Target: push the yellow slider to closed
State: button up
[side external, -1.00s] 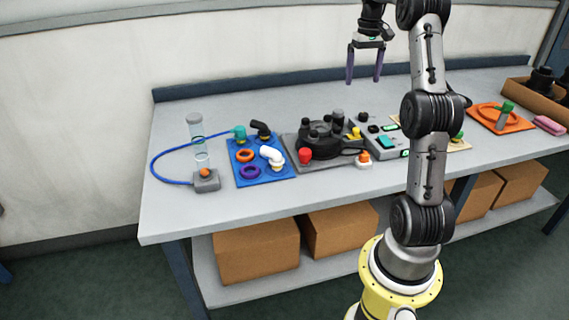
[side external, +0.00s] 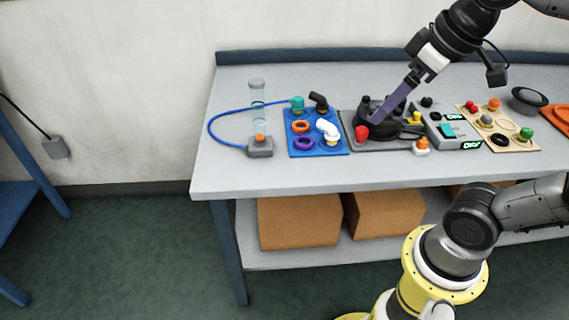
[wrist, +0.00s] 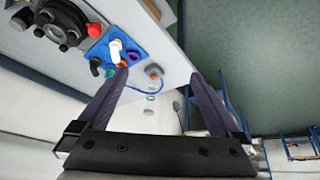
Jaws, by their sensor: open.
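A small yellow part (side external: 416,117), which looks like the slider, sits at the right of the black round housing (side external: 372,128) on a grey plate. It is too small to tell its setting. My gripper (side external: 376,122) is tilted, its purple fingers overlapping and reaching down to the left in front of the housing; I cannot tell whether they touch it. In the wrist view my gripper (wrist: 158,74) has its fingers wide apart with nothing held, and the housing (wrist: 62,22) shows at upper left. The yellow part is not clear there.
A red knob (side external: 361,134) and a white-and-orange knob (side external: 422,147) stand close by. A blue board (side external: 300,146) with pipe fittings is to the left, a grey control box (side external: 455,136) to the right. The table front (side external: 300,182) is clear.

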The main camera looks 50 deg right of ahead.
jog(key=s+a+f, duration=0.1)
jog(key=s+f, duration=0.3)
jog(key=f, duration=0.2)
jog(key=shift+a+f, duration=0.15)
jog(key=shift+f, duration=0.15)
jog(key=shift+w+f, duration=0.1)
jog(key=shift+f, duration=0.25)
jog(key=shift+c, duration=1.1)
jog(key=shift+w+r+m, duration=0.2)
jog(key=shift+m, duration=0.1)
jog(key=shift+c, duration=2.1)
jog(key=w+d+r+m, duration=0.3)
jog(key=w+r+m, duration=0.3)
jog(key=r, duration=0.2)
jog(key=w+d+r+m+g+h, duration=0.1)
jog(key=w+d+r+m+g, duration=0.1)
jog(key=w+d+m, duration=0.65)
jog(key=m+g+y, duration=0.1)
jog(key=m+g, duration=0.2)
jog(key=m, duration=0.2)
send_over(418, 113)
notch_tip(418, 113, down, 14)
notch_tip(418, 113, down, 14)
jog(key=shift+a+r, duration=0.1)
jog(key=shift+r, duration=0.1)
